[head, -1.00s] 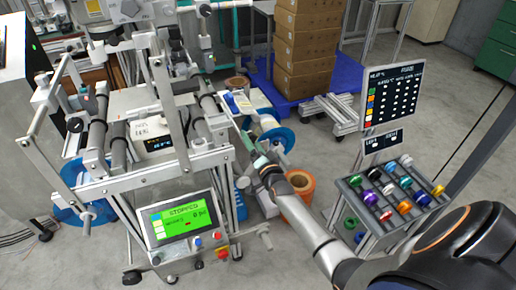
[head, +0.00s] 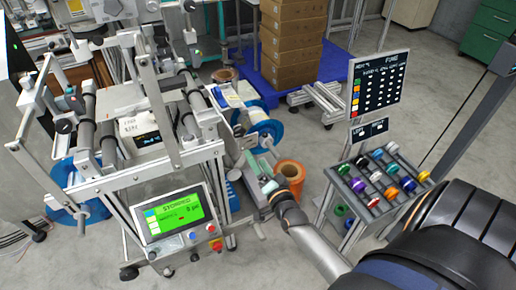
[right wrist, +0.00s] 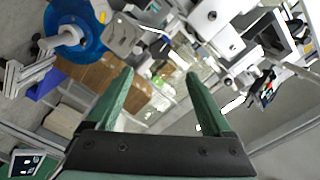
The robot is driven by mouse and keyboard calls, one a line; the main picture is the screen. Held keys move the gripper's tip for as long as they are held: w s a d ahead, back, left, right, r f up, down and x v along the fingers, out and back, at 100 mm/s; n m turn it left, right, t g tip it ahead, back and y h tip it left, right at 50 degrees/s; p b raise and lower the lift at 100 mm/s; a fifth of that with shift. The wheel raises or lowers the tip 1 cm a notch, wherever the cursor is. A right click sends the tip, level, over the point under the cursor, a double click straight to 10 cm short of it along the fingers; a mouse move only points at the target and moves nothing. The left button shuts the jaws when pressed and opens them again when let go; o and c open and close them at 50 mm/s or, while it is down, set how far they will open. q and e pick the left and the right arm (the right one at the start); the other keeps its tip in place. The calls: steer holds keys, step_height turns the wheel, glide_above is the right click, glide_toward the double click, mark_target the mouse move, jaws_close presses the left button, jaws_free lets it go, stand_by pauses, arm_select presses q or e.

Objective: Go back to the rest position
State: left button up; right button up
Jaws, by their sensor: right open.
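My right gripper (head: 258,172) is in the middle of the head view, just right of the machine's frame. In the right wrist view its two green fingers (right wrist: 158,92) stand wide apart with nothing between them. My right arm reaches in from the lower right of the head view. My left gripper is not in view. The reel machine (head: 140,140) stands at the left with a lit green screen (head: 173,217). A blue reel (head: 264,134) sits on its right side, apart from the gripper.
A rack of coloured spools (head: 378,182) with a dark sign board (head: 374,85) is at the right. Stacked cardboard boxes (head: 292,40) stand on a blue pallet (head: 250,84) at the back. Grey floor is open at the lower middle.

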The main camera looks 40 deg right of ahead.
stand_by(0.4)
steer(key=s+a+f+n+g+y+p, duration=0.2)
steer(key=s+a+n+g+y+p, duration=0.1)
steer(key=s+a+n, duration=0.4)
steer(key=s+a+f+n+g+y+p, duration=0.2)
steer(key=s+a+n+g+p, duration=0.3)
steer(key=s+a+n, duration=0.3)
steer(key=s+a+y+p, duration=0.1)
steer(key=s+a, duration=0.2)
steer(key=s, duration=0.1)
steer(key=shift+s+a+n+y, duration=0.25)
steer(key=shift+s+n+y, duration=0.05)
steer(key=shift+s, duration=0.05)
